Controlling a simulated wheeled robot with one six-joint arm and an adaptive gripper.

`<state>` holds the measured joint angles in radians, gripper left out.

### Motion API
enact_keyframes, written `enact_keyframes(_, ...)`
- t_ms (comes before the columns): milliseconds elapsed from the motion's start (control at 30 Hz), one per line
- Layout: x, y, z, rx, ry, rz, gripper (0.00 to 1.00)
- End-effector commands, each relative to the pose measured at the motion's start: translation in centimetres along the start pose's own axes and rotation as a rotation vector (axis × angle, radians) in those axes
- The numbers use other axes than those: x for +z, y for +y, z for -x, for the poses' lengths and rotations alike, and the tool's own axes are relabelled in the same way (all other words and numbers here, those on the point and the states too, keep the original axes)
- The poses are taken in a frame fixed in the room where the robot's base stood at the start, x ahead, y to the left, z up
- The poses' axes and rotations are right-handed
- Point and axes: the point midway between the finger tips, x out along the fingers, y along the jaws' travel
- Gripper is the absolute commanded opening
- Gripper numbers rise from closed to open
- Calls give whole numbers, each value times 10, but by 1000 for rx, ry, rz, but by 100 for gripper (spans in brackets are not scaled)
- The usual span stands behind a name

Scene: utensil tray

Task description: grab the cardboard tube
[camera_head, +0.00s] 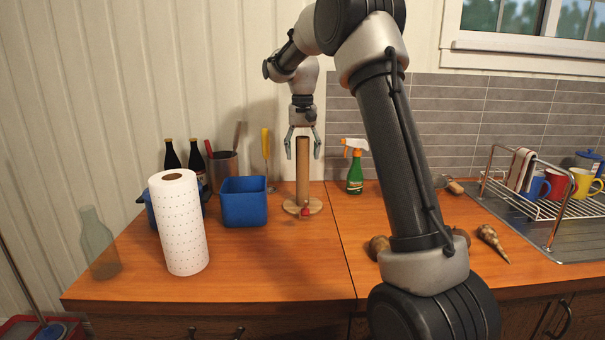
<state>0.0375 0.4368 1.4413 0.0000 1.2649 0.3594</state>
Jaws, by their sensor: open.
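The cardboard tube (303,172) is a plain brown cylinder. It stands upright on a round wooden base (289,207) on the counter, near the middle of the view. My gripper (303,150) points down from above, with its two fingers apart on the left and right of the tube's top end. The fingers look open, and I cannot tell whether either one touches the tube. A small red thing (305,211) sits at the front of the base.
A blue square bin (244,206) stands left of the tube, with a paper towel roll (180,225) farther left. A green spray bottle (355,170) stands to the right. A dish rack (560,205) with mugs is at the far right. Counter (270,265) in front is clear.

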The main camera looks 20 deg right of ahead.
Motion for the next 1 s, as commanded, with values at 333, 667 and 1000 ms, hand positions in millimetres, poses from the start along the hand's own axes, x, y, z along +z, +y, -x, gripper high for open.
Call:
enact_keyframes(333, 0, 0, -2, -1, 2, 0, 47)
enact_keyframes(667, 0, 0, -2, -1, 2, 1, 28)
enact_keyframes(1000, -1, 0, 10, -1, 4, 1, 28)
